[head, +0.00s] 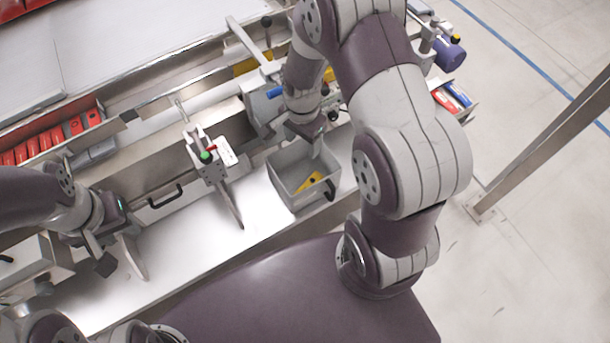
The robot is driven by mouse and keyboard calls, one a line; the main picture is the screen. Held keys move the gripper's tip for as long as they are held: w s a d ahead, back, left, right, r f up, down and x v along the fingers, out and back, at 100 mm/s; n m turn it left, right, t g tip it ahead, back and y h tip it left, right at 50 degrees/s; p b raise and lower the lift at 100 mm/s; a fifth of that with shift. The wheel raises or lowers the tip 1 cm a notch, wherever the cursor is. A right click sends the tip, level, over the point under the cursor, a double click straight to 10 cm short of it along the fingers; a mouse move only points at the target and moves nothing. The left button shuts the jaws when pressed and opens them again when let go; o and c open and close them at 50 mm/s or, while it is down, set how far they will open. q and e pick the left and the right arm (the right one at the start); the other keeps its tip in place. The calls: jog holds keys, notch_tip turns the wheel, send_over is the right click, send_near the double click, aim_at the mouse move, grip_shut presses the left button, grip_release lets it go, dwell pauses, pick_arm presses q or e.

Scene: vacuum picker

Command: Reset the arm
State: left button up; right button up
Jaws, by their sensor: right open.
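My right arm reaches over the bench, and its gripper (316,147) points down just above the back part of a grey bin (282,190). The right gripper is open, with nothing seen between its fingers. A yellow piece (309,182) lies in the bin. My left gripper (118,262) is low over the metal bench at the left, with no object clearly seen in it. Its fingers show at an angle, so I cannot tell how far apart they are.
A metal bench (195,240) runs across the front. A fixture with a green knob (206,156) stands on it between my grippers. A drawer with a black handle (166,197) is behind. Red items (45,143) fill a tray at left. A metal post (545,135) stands right.

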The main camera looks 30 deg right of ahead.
jog(key=shift+r, duration=0.4)
jog(key=s+a+r+n+t, duration=0.1)
jog(key=s+a+r+n, duration=0.2)
jog(key=s+r+n, duration=0.5)
notch_tip(320, 180, up, 2)
jog(key=n, duration=0.5)
jog(key=shift+a+n, duration=0.2)
jog(key=shift+n, duration=0.1)
jog(key=shift+s+r, duration=0.1)
jog(key=shift+s, duration=0.05)
